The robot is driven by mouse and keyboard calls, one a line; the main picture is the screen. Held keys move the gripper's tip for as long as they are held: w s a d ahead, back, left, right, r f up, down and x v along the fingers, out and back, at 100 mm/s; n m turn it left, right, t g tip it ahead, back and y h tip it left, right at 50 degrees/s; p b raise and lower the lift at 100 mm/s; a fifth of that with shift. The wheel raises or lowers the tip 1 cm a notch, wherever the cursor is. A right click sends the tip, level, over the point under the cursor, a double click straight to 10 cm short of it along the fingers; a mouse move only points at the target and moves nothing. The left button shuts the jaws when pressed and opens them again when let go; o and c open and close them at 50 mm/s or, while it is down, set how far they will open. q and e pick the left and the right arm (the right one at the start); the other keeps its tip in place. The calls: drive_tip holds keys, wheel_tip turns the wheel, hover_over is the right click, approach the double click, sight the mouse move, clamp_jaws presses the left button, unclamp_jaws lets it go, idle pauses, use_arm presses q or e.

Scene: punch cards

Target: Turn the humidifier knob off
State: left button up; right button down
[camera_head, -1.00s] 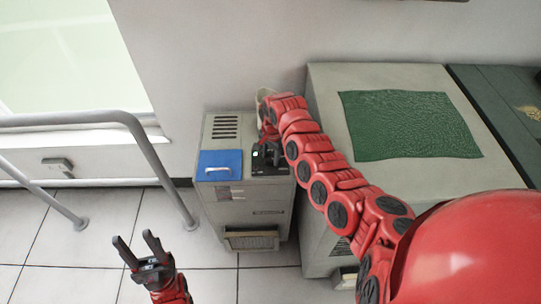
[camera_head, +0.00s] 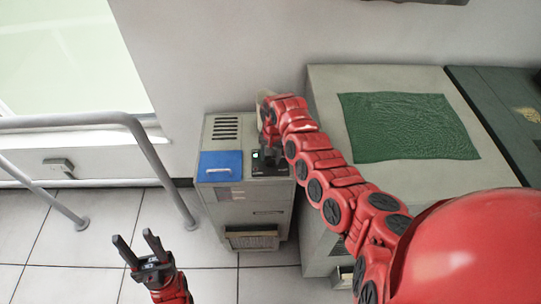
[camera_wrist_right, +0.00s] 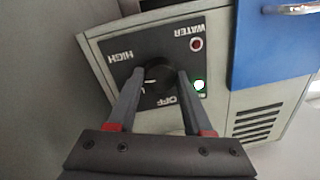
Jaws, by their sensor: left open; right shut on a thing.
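The humidifier (camera_head: 267,224) is a grey box against the wall with a blue lid (camera_head: 220,166) on top. In the right wrist view its dark panel carries a round black knob (camera_wrist_right: 159,82), the labels HIGH, OFF and WATER, a green light (camera_wrist_right: 199,85) and a dark red light (camera_wrist_right: 196,44). My right gripper (camera_wrist_right: 159,73) is shut on the knob, one finger on each side. In the head view the right gripper (camera_head: 268,153) is at the panel, and my arm partly hides it. My left gripper (camera_head: 134,239) is open and empty, left of the humidifier.
A metal rail (camera_head: 158,160) stands on the left. A large grey cabinet (camera_head: 326,110) with a green mat (camera_head: 410,125) stands close on the right, under my right arm. The tiled floor (camera_head: 100,215) in front is clear.

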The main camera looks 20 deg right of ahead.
drive_tip(key=n, duration=0.4)
drive_tip(key=shift+d+n, duration=0.1)
drive_tip(key=shift+n, duration=0.2)
drive_tip(key=n, duration=0.2)
drive_tip(key=shift+n, duration=0.3)
drive_tip(key=shift+w+n+g, duration=0.1)
drive_tip(key=shift+n+g, duration=0.2)
drive_tip(key=shift+n, duration=0.7)
drive_tip(key=n+b, duration=0.2)
drive_tip(key=n, duration=0.2)
drive_tip(key=shift+f, duration=0.15)
drive_tip(key=n+b, duration=0.2)
drive_tip(key=n, duration=0.3)
drive_tip(key=shift+n, duration=0.4)
drive_tip(key=shift+g, duration=0.3)
drive_tip(key=shift+c, duration=1.6)
unclamp_jaws()
